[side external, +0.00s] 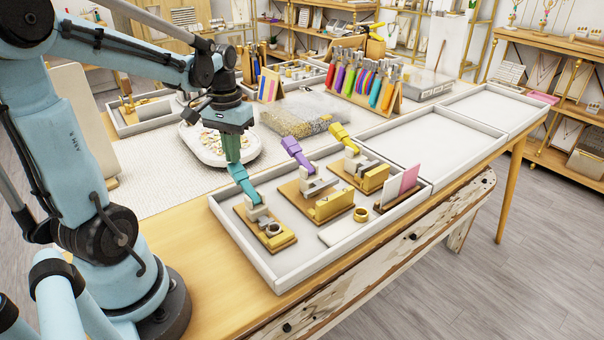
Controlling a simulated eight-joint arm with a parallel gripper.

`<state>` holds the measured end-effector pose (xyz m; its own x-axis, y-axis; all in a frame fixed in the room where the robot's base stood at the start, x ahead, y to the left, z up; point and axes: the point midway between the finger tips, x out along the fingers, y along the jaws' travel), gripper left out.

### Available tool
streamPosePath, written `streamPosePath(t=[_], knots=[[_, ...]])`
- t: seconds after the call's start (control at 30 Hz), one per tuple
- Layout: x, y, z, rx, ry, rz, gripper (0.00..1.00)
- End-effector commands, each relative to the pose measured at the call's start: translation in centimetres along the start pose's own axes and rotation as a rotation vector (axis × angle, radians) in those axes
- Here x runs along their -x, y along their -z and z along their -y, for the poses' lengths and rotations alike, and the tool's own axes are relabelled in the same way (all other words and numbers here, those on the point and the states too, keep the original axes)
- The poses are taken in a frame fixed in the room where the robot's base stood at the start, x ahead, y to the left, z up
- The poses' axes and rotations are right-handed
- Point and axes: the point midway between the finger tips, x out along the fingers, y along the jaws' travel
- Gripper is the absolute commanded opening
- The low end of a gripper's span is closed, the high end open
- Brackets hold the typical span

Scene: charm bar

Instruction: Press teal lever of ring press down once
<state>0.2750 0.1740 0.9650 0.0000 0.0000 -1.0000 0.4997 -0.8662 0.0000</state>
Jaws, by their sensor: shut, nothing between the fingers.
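The ring press with the teal lever (243,184) stands at the left end of the white tray, on a wooden base (280,241). Its lever is raised and leans up toward the left. My gripper (234,160) is shut, points down and is right at the top end of the teal lever. I cannot tell whether the fingertips touch the lever or are slightly apart from it.
Presses with a purple lever (293,149) and a yellow lever (342,136) stand to the right in the same tray (279,279). A gold ring (361,214) and pink and white cards (409,176) are near its front. A white dish of charms (190,137) is behind my gripper.

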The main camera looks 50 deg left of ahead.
Motion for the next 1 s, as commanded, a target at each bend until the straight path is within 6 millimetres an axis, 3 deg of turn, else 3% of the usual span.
streamPosePath(t=[1.0], knots=[[-3.1, 0.2, 0.3, 0.000, -0.001, 0.001, 0.00]])
